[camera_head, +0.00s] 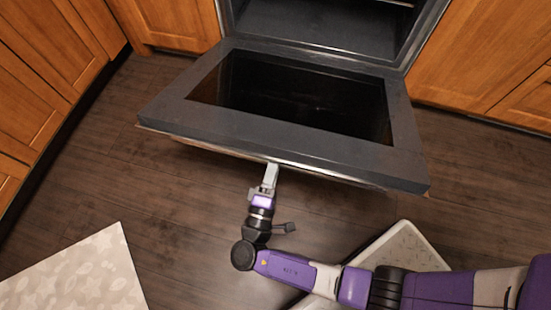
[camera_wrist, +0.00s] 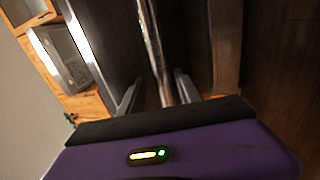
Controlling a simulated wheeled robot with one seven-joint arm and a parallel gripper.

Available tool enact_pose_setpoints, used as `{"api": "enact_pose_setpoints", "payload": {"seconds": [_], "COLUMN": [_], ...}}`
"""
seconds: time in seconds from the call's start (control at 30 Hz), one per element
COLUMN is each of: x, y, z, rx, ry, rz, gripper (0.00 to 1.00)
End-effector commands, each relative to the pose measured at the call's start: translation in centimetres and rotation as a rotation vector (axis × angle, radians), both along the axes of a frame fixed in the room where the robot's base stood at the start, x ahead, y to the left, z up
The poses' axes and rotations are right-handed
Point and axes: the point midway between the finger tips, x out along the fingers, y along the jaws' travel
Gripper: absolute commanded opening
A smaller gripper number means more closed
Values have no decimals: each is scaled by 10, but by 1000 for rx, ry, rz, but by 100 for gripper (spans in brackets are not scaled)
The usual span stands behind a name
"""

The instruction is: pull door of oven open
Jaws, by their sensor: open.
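The oven door (camera_head: 290,134) is swung down and open, its dark glass inner face turned up in the head view. The oven cavity (camera_head: 320,25) shows behind it. My gripper (camera_head: 271,170) is at the middle of the door's outer front edge. In the wrist view, my gripper (camera_wrist: 155,95) has its two fingers apart, one on each side of a shiny metal bar, the door handle (camera_wrist: 153,50). The fingers are around the handle; I cannot tell whether either touches it. In the head view, the door mostly hides the handle.
Wooden cabinets (camera_head: 40,60) stand at the left, and more cabinets (camera_head: 490,60) stand right of the oven. A pale patterned mat (camera_head: 75,275) lies on the dark floor at lower left. Bare floor (camera_head: 190,215) shows left of my gripper.

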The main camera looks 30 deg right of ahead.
Motion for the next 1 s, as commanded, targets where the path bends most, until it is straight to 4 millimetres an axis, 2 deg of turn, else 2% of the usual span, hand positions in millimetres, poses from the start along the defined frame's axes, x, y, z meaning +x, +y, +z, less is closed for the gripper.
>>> {"api": "enact_pose_setpoints", "payload": {"seconds": [0.17,0.5,0.7,1.0], "x": [-9,-43,-50,-50], "y": [13,52,59,58], "z": [-2,-14,-16,-16], "rx": [-1,-1,-1,0], "ry": [-1,0,0,0], "rz": [4,6,2,1], "gripper": [41,41,41,41]}}
